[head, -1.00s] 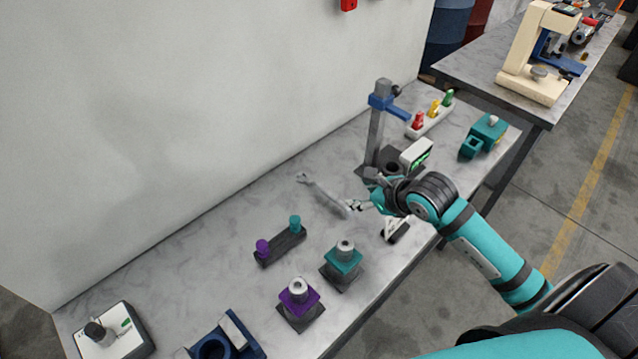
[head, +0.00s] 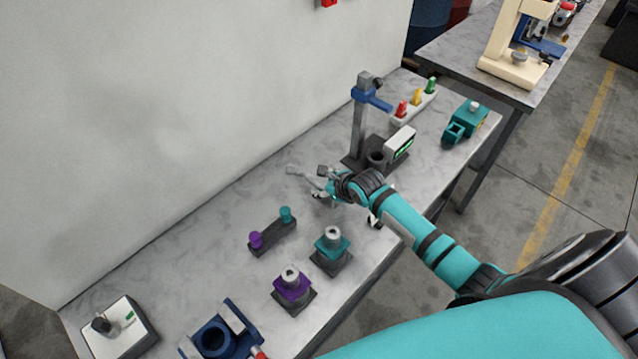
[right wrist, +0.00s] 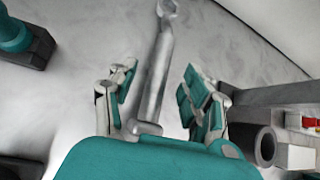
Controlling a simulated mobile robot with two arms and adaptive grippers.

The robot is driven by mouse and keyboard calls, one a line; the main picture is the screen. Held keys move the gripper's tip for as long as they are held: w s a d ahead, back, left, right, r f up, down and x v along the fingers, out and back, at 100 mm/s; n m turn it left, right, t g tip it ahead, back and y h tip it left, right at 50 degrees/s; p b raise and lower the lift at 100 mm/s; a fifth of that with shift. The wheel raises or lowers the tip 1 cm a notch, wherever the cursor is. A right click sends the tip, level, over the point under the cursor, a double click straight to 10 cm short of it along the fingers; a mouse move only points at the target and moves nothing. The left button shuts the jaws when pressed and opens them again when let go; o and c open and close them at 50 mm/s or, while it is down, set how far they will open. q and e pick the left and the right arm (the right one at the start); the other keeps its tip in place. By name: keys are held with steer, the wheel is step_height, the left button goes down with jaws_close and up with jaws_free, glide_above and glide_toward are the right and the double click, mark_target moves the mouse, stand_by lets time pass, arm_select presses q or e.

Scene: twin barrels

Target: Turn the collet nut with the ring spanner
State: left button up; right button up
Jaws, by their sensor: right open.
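The grey spanner (head: 304,175) lies on the bench, its far end showing beyond my right gripper. My right gripper (head: 325,184) is open over the spanner's near part. In the right wrist view the spanner (right wrist: 156,78) runs between the spread fingers of my right gripper (right wrist: 157,92), with a gap on both sides; its near end is partly hidden by the gripper body. Two stands carry grey round-topped pieces, one with a teal block (head: 332,245) and one with a purple block (head: 291,287). I cannot tell which piece is the collet nut. My left gripper is out of view.
A grey post stand with a blue clamp (head: 372,97) and a display box (head: 399,143) stand just beyond my right gripper. A dark holder with purple and teal knobs (head: 272,236) lies nearer. A blue fixture (head: 217,335) is at the front. Bare bench lies along the wall.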

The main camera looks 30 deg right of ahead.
mark_target(321, 184)
steer(key=x, duration=0.3)
steer(key=shift+w+a+f, duration=0.1)
steer(key=shift+a, duration=0.05)
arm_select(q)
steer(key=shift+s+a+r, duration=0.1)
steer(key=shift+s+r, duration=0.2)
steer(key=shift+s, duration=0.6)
arm_select(e)
steer(key=c, duration=0.6)
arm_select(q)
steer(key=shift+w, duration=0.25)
arm_select(e)
jaws_close()
